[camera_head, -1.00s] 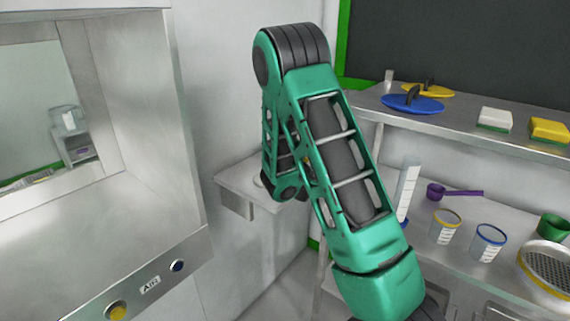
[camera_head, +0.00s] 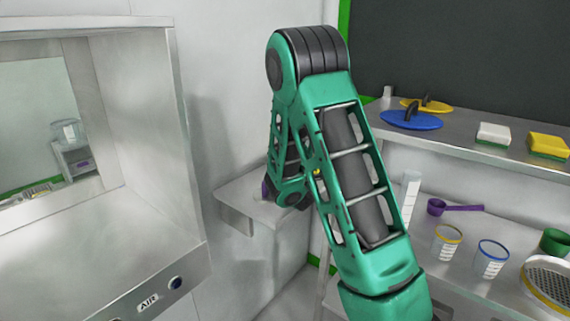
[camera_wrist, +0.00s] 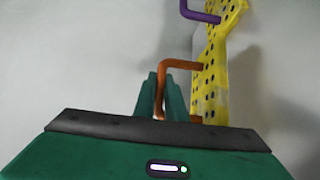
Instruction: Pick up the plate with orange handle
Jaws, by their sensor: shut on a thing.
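The plate with the orange handle (camera_wrist: 182,64) shows in the wrist view. A yellow perforated sheet (camera_wrist: 208,92) with dark holes stands at the handle's right end. My gripper (camera_wrist: 164,95) is shut on the handle, its green fingers around the handle's downward bend. The lower part of the plate is hidden behind my gripper body. In the head view my arm hides the gripper and most of the plate.
A purple handle (camera_wrist: 200,14) sits just above, on yellow perforated material; I cannot tell if this is a separate plate. A small metal shelf (camera_head: 236,220) is behind my arm. A steel cabinet (camera_head: 150,130) stands left, and shelves with scoops and beakers (camera_head: 447,242) right.

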